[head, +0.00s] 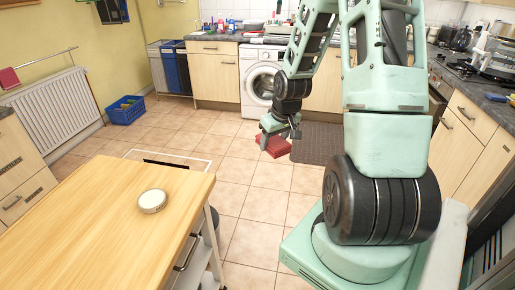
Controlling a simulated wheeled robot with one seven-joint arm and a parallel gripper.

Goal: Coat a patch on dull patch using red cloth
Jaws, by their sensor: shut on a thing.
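The red cloth (273,146) shows in the head view as a flat red shape just below my gripper (280,133). My gripper is small in this view, points down and is shut on the cloth. Its fingers are partly hidden by its own body. The cloth appears over the tiled floor, in front of the washing machine; I cannot tell its exact height. I cannot make out a dull patch with certainty.
A wooden-topped trolley (95,225) at the near left carries a round pale tin (152,201). A dark mat (317,143) lies on the floor before the washing machine (259,80). A blue crate (125,110) stands by the radiator (55,112).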

